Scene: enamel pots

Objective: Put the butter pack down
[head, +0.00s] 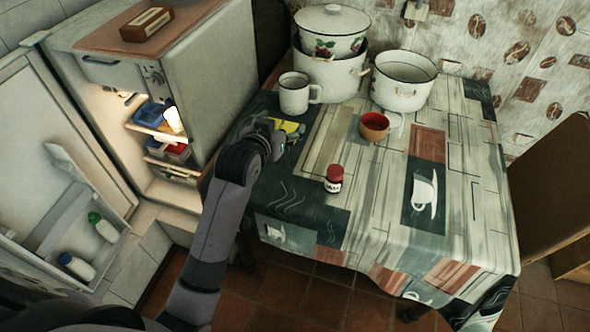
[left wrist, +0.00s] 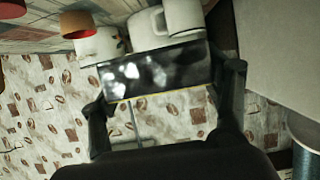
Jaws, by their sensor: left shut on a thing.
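The butter pack (head: 291,127) shows as a yellow piece at the left side of the table, in front of the white mug (head: 296,93). My left gripper (head: 282,131) is shut on it. In the left wrist view the pack (left wrist: 157,72) spans between the two fingers, with a dark, glossy face and a thin yellow edge. The patterned table (head: 395,215) lies below it. I cannot tell whether the pack touches the tabletop. My right gripper is in neither view.
A red-lidded jar (head: 334,180), a red-and-brown cup (head: 375,127), a white pot (head: 403,82) and stacked pots (head: 330,70) stand on the table. The open fridge (head: 185,85) is at the left. The table's front and right areas are mostly clear.

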